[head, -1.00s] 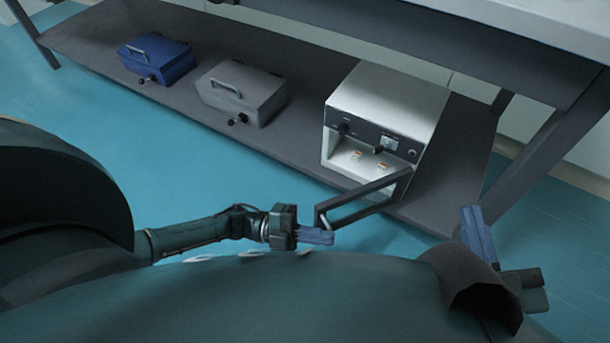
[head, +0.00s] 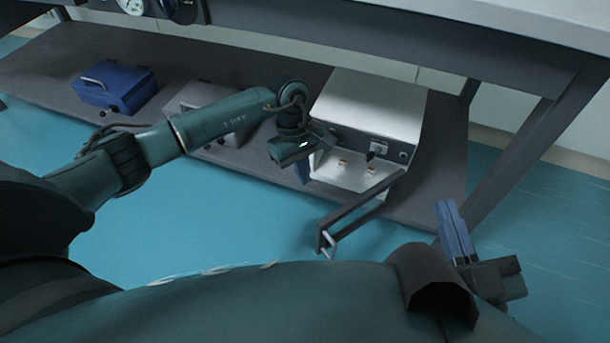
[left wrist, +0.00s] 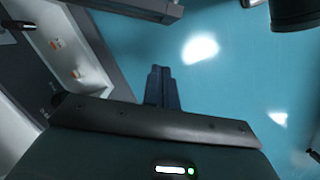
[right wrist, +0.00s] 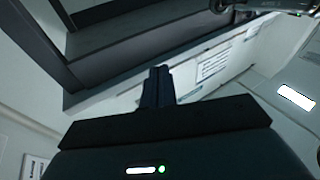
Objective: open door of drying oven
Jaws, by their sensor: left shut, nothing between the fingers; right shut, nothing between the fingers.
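The drying oven (head: 372,100) is a white box with a dark control strip, standing on the low shelf. Its dark-framed door (head: 362,207) stands swung out from the right side of the front, a pale handle at its free end. The white interior shows. My left gripper (head: 302,176) is shut and empty, in front of the oven's left front edge, apart from the door. In the left wrist view its fingers (left wrist: 163,88) point over the blue floor, with the oven interior (left wrist: 78,50) at left. My right gripper (head: 455,232) is shut and empty, right of the door.
A blue box (head: 118,86) and a grey box (head: 203,97), partly hidden by my left arm, stand on the shelf (head: 50,65) left of the oven. A table top (head: 510,25) overhangs and a slanted leg (head: 515,145) stands right. The blue floor in front is clear.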

